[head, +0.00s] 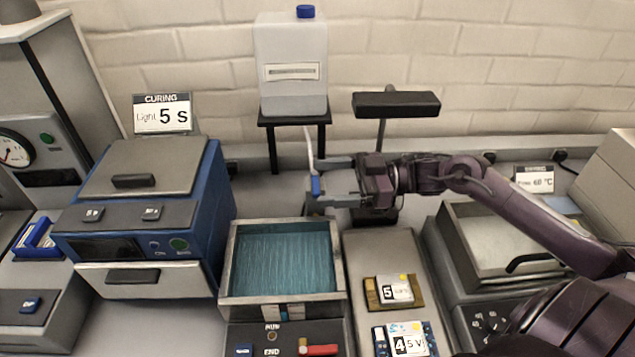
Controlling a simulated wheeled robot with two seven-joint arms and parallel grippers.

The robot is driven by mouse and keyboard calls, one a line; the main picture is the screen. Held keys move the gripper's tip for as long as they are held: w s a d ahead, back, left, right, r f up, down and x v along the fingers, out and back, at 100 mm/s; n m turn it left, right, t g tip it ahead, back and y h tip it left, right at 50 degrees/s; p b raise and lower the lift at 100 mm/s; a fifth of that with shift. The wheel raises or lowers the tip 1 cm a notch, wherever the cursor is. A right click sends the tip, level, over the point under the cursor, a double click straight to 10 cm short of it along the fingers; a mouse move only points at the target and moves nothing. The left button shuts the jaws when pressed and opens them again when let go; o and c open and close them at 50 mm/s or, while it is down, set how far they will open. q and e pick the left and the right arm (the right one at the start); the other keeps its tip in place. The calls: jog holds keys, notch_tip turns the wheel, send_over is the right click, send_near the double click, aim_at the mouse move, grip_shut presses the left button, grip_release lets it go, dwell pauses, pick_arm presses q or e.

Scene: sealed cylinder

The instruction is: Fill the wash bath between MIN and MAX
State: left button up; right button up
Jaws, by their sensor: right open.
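The wash bath (228,272) is an open metal tank at the centre front, with teal liquid covering the inside. Small marks on its front are too small to read, so I cannot tell the level against MIN and MAX. A white container (291,75) with a blue cap stands on a dark stand behind the bath. A thin pale tube (308,146) runs down from it toward a small blue part (316,186), perhaps a tap lever. My right gripper (314,184) is open, its fingers around or beside the blue part; contact is unclear. My left gripper is out of view.
A blue curing box (145,210) stands left of the bath. A grey panel (378,250) with labelled blocks (395,290) lies right of it, and a lidded grey unit (500,240) is farther right. A dark-topped post (396,104) stands behind my right gripper.

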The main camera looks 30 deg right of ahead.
jog(key=shift+b+v, duration=0.3)
jog(key=shift+v, duration=2.2)
jog(key=shift+f, duration=0.1)
